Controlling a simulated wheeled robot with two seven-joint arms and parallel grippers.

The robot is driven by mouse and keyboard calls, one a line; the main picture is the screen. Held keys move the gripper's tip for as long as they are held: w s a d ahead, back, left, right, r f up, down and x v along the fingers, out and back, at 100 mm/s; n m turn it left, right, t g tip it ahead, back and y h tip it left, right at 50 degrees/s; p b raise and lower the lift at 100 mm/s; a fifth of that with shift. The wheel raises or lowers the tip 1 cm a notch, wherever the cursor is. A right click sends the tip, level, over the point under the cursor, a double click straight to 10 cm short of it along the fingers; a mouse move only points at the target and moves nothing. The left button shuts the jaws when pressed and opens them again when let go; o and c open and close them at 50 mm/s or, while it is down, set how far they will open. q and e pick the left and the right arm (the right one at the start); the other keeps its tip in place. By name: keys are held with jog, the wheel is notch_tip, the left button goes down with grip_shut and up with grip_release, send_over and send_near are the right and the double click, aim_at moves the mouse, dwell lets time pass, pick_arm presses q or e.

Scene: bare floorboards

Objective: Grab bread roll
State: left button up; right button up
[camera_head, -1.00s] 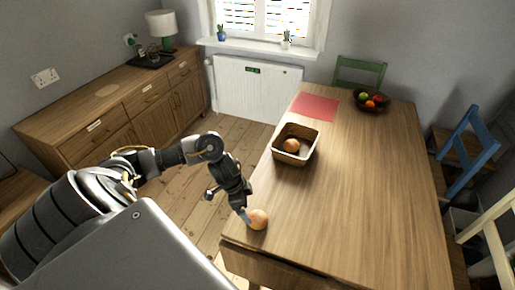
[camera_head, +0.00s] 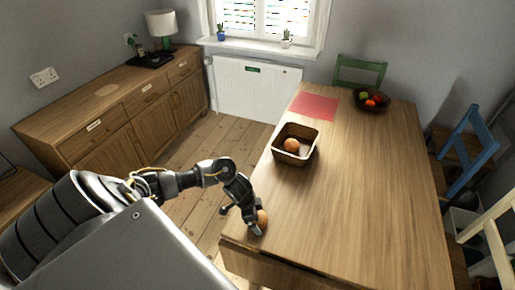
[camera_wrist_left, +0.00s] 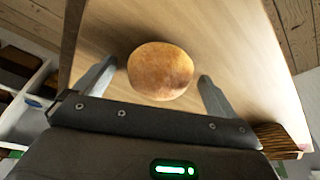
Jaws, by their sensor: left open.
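A round golden-brown bread roll (camera_head: 262,219) lies on the wooden table (camera_head: 350,200) near its front left corner. In the head view my left gripper (camera_head: 257,228) is at the roll and partly covers it. In the left wrist view the roll (camera_wrist_left: 160,71) sits between the two spread fingers of my left gripper (camera_wrist_left: 158,85), with a gap visible on either side. The left gripper is open. A second roll (camera_head: 291,145) lies in a brown basket (camera_head: 309,156) farther back on the table. My right gripper does not show.
A red mat (camera_head: 314,106) and a dark fruit bowl (camera_head: 371,107) are at the table's far end. The middle and right of the table are clear. A blue chair (camera_head: 472,140) stands at the right, and a wooden sideboard (camera_head: 125,100) along the left wall.

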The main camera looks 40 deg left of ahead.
pick_arm(q)
jog(key=shift+f, duration=0.2)
jog(key=c, duration=1.1)
jog(key=shift+o, duration=0.2)
jog(key=shift+r, duration=0.1)
jog(key=shift+r, duration=0.25)
notch_tip(320, 180, up, 2)
jog(key=shift+w+r, duration=0.1)
jog(key=shift+r, duration=0.15)
jog(key=s+d+r+p, duration=0.3)
jog(key=s+d+r, duration=0.5)
jog(key=s+r, duration=0.2)
jog(key=shift+s, duration=0.85)
